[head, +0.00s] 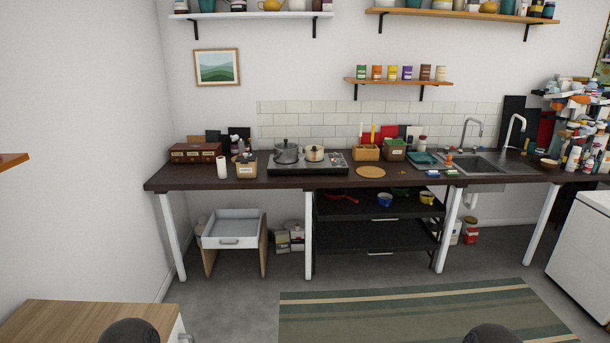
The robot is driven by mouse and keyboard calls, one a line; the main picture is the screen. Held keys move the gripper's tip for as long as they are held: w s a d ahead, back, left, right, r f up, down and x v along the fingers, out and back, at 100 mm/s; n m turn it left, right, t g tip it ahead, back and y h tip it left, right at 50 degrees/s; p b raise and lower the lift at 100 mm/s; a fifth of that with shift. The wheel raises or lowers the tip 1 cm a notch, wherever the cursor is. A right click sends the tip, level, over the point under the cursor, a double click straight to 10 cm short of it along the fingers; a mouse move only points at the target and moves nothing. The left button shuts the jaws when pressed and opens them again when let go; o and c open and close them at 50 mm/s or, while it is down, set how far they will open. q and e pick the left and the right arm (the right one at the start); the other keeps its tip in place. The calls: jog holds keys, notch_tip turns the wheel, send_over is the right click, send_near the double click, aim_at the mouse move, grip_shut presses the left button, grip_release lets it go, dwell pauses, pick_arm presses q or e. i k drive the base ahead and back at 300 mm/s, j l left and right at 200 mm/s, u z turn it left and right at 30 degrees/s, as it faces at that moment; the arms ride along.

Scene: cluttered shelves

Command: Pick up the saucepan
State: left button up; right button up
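A grey lidded pot (286,154), which looks like a saucepan, stands upright on the left of the dark cooktop (335,168) on the long counter. A smaller pale pot (314,154) with a lid stands just right of it, also on the cooktop. A red pan-like item (342,197) lies on the black shelf under the counter. I cannot tell for certain which one is the saucepan. Neither of my grippers is in view; only dark rounded parts, probably of my arms, show at the bottom edge.
The dark counter (205,182) runs along the back wall, with a paper roll (222,169), boxes and a sink (478,164). A striped rug (415,312) lies on clear floor before it. A wooden-topped cabinet (65,322) is at near left, a white appliance (588,240) at right.

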aim_at(283, 158)
jog(key=i, duration=2)
